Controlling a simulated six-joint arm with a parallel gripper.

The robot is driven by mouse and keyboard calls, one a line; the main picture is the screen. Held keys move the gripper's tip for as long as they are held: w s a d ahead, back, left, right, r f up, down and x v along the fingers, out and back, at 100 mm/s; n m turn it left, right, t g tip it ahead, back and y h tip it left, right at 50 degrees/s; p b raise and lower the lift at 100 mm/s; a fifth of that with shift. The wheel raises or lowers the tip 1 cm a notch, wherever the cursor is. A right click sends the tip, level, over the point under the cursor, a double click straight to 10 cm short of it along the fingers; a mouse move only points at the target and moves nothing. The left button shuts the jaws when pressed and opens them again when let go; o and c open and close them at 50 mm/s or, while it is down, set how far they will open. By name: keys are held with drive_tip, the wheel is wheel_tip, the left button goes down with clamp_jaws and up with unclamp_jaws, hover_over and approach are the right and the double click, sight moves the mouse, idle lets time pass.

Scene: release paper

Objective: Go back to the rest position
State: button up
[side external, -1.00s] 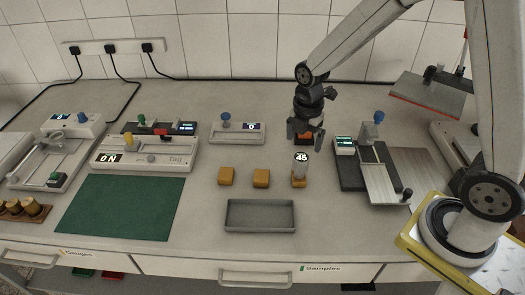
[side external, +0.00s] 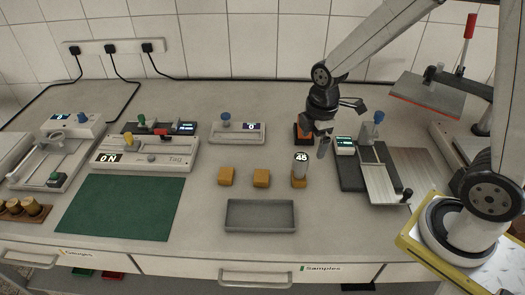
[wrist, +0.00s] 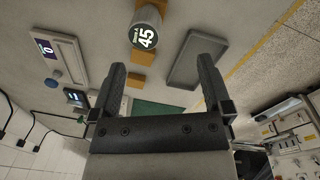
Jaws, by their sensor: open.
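My gripper (side external: 340,122) hangs above the back of the bench in the side external view, left of the device with the silver plate. In the wrist view its two dark fingers (wrist: 160,85) are spread wide with nothing between them. A grey cylinder marked 45 (side external: 301,160) stands upright on an orange block (side external: 299,182), apart from my gripper. The cylinder also shows in the wrist view (wrist: 146,30).
Two more orange blocks (side external: 227,176) (side external: 262,178) and a grey tray (side external: 232,228) lie in front. The silver-plate device (side external: 380,185) stands close on the right. A small display unit (side external: 237,138) and a green mat (side external: 120,208) lie left. The tiled wall is behind.

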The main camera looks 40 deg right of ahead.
drive_tip(key=s+m+t, duration=0.1)
drive_tip(key=s+m, duration=0.5)
drive_tip(key=m, duration=0.7)
drive_tip(key=shift+s+a+r+t, duration=0.15)
drive_tip(key=shift+r+t, duration=0.1)
drive_tip(key=shift+t, duration=0.15)
